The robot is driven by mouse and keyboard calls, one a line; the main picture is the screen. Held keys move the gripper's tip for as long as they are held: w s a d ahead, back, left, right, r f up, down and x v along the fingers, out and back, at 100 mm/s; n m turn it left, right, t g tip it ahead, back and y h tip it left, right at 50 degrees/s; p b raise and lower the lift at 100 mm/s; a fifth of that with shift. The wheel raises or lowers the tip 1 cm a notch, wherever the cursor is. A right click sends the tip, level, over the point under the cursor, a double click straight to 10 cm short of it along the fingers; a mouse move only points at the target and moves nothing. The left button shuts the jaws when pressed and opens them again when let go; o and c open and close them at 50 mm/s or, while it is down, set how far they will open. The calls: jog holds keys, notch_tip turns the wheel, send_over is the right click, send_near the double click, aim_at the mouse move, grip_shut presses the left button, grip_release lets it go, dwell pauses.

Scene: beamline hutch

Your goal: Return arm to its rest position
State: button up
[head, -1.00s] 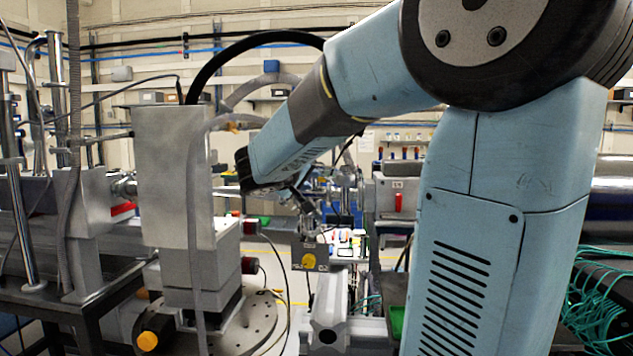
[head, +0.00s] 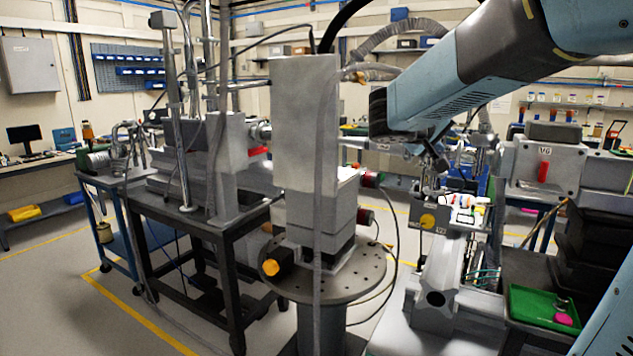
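My light blue arm (head: 449,82) enters at the upper right of the head view and reaches left and down. Its dark end joint (head: 378,114) hangs in front of the far benches, just right of a tall grey metal box (head: 305,140) in the picture. Below that joint, thin dark and metal parts crowd together, and I cannot make out my gripper's fingers among them. Whether it is open, shut or holding something does not show. My arm's base and shoulder are outside the view.
A round perforated plate (head: 349,282) carries the grey box. A bracket with a yellow knob (head: 428,221) stands below my arm's end. A green tray (head: 540,322) lies at lower right.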

jog(key=s+a+f+g+y, duration=0.1)
jog(key=s+a+f+y, duration=0.2)
jog(key=s, duration=0.5)
jog(key=s+a+f+g+y, duration=0.1)
jog(key=s+a+f+y, duration=0.2)
jog(key=s+f+y, duration=0.2)
jog(key=s+a+f+g+y, duration=0.1)
jog(key=s+a+f+y, duration=0.2)
jog(key=s, duration=0.7)
notch_tip(320, 180, down, 2)
jog(key=shift+s+a+f+m+y, duration=0.1)
jog(key=shift+s+a+m+y, duration=0.2)
jog(key=shift+a+y, duration=0.15)
